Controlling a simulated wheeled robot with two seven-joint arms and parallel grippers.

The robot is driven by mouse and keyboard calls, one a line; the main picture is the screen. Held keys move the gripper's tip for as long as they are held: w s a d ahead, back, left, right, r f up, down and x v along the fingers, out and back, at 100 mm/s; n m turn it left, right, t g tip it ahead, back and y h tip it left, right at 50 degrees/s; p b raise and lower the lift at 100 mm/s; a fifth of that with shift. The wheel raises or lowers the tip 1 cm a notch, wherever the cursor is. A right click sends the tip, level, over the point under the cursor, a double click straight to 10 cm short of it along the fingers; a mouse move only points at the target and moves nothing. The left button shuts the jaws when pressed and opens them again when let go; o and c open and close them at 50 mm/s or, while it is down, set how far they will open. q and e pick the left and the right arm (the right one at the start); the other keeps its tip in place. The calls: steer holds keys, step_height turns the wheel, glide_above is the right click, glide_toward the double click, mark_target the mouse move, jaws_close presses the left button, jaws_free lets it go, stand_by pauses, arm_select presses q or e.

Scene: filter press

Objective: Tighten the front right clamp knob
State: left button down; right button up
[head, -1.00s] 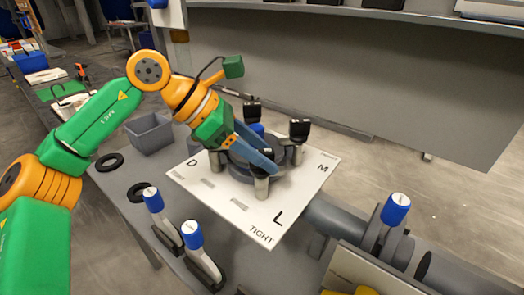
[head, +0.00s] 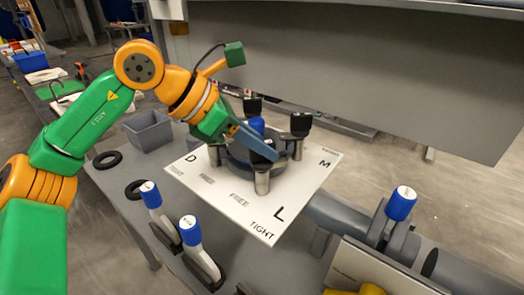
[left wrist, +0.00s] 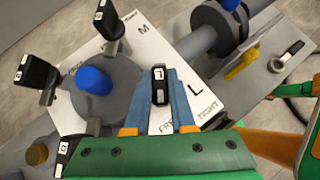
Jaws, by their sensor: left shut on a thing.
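The front clamp knob by the letter L (head: 262,147) is black on a metal post, at the front of the round grey filter housing (head: 236,165). My left gripper (head: 272,152) reaches down from the upper left, its blue-grey fingers at this knob and partly covering it. In the left wrist view the knob (left wrist: 159,86) stands between the two blue fingers (left wrist: 158,100), which are shut on it. The white plate (head: 240,212) under the housing carries the letters D, M and L and the words TIGHT and FREE.
Other black knobs stand at the back (head: 252,105) and right (head: 300,123), around a blue cap (head: 257,125). Blue-topped handles (head: 190,232) stand at the front left. A grey pipe (head: 335,218) with another blue-topped handle (head: 401,203) runs right. A grey bin (head: 148,130) sits behind left.

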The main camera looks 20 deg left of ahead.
arm_select(q)
steer(key=n+t+y+b, duration=0.2)
steer(key=n, duration=0.1)
steer(key=shift+f+n+b, duration=0.15)
steer(key=shift+n+b, duration=0.15)
steer(key=n+t+y+b, duration=0.1)
steer(key=n+y+b, duration=0.1)
steer(key=n+y, duration=0.1)
steer(key=shift+d+n, duration=0.1)
steer(key=shift+n, duration=0.7)
steer(key=n+y+b, duration=0.1)
steer(key=n+y, duration=0.2)
steer(key=shift+t, duration=0.3)
steer(key=shift+r+n+g+y, duration=0.2)
steer(key=shift+n+g+y, duration=0.2)
steer(key=shift+n+y, duration=1.35)
steer(key=shift+n, duration=0.55)
steer(key=c, duration=0.8)
jaws_free()
steer(key=shift+o, duration=0.2)
steer(key=v, duration=0.7)
